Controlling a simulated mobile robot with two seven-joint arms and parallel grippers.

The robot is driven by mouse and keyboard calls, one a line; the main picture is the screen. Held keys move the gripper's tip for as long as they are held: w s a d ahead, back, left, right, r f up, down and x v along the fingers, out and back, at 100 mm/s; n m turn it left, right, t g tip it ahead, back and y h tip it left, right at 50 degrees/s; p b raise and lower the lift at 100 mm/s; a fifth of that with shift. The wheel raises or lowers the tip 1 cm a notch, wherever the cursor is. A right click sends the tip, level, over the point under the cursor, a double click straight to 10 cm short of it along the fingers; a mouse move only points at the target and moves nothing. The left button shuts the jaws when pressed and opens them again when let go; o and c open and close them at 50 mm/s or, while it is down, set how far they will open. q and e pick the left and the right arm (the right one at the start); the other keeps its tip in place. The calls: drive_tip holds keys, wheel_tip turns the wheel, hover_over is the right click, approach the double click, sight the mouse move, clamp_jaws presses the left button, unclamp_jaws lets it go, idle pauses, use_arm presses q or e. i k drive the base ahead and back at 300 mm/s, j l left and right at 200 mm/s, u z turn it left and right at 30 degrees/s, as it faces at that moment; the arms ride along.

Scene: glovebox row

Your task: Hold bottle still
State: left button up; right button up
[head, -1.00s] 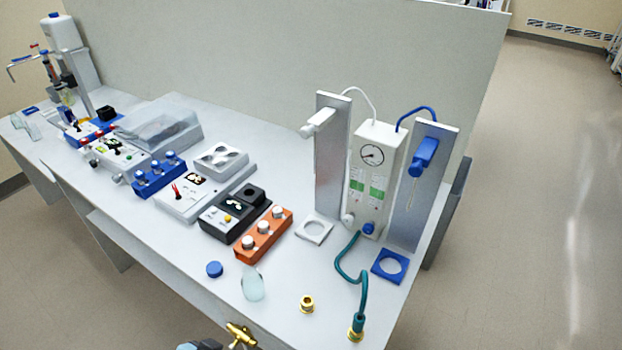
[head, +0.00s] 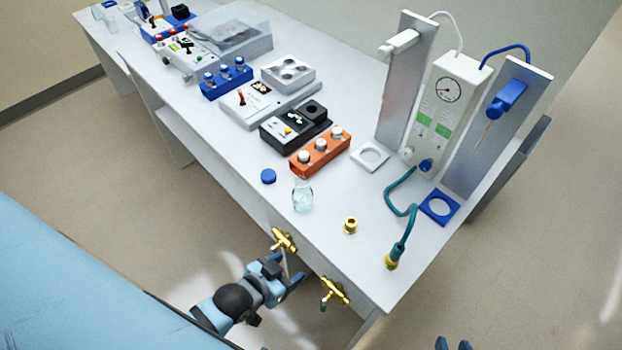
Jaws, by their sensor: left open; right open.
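A small clear glass bottle (head: 302,198) stands upright near the front edge of the bench, with a loose blue cap (head: 268,176) to its left. No gripper touches the bottle. My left gripper (head: 288,268) is open and empty, in front of the bench and below the bottle in the picture, close to a brass tap. My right gripper (head: 454,344) shows only its two dark fingertips at the bottom edge. It is open, away from the bottle and to the right of the bench.
Two brass taps (head: 284,240) (head: 334,292) stick out of the bench front. A brass fitting (head: 350,225) and a green hose (head: 398,250) are right of the bottle. An orange rack (head: 320,152) is behind it. Bench surface just around the bottle is clear.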

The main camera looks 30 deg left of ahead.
sight(302, 193)
drive_tip(key=k+j+u, duration=0.1)
drive_tip(key=k+u, duration=0.2)
drive_tip(key=u, duration=0.15)
drive_tip(key=k+j+u, duration=0.2)
drive_tip(key=u, duration=0.2)
drive_tip(key=k, duration=0.1)
